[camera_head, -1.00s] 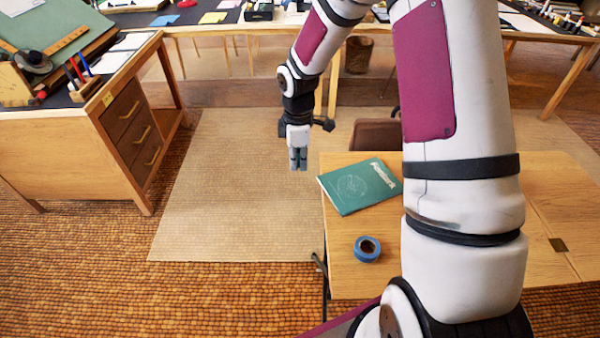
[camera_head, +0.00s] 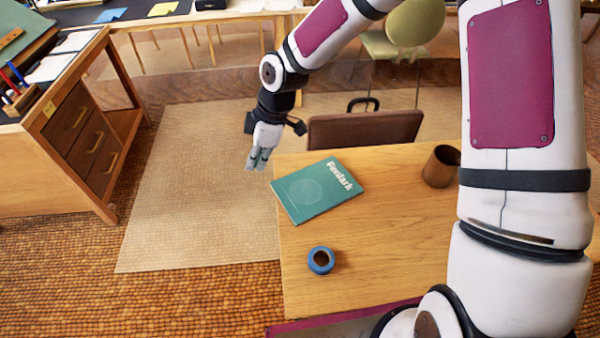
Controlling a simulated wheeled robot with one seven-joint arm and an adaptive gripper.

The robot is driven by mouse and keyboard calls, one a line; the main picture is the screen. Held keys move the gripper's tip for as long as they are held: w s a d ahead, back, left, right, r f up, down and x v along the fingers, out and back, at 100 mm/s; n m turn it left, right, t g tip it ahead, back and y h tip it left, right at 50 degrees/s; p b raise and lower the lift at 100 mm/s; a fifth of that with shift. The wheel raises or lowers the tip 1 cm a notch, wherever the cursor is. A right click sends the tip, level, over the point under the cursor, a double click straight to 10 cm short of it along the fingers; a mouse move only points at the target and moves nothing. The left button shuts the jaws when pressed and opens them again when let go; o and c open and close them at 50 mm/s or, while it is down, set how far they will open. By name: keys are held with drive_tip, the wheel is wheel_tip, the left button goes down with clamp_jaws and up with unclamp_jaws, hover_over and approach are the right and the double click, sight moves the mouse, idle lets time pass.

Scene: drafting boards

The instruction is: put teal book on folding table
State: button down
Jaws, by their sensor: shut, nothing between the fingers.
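The teal book (camera_head: 315,192) lies flat near the left far edge of the wooden folding table (camera_head: 385,235), its cover up with white lettering. My gripper (camera_head: 257,162) is shut and empty. In the picture it is up and left of the book, just past the table's left edge, pointing down and apart from the book. My arm covers the right part of the table.
A blue tape roll (camera_head: 321,260) and a brown cup (camera_head: 441,166) stand on the table. A brown chair (camera_head: 365,129) is at its far side. A wooden drawer desk (camera_head: 75,125) stands at left, with free floor between.

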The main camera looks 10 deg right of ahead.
sight(279, 188)
drive_tip(key=b+x, duration=0.2)
drive_tip(key=x, duration=0.8)
drive_tip(key=shift+s+d+r+p, duration=0.1)
drive_tip(key=shift+d+p, duration=0.3)
drive_tip(key=shift+d, duration=1.85)
drive_tip(key=shift+s+d+p, duration=0.1)
drive_tip(key=shift+d+p, duration=0.5)
drive_tip(key=shift+d, duration=1.55)
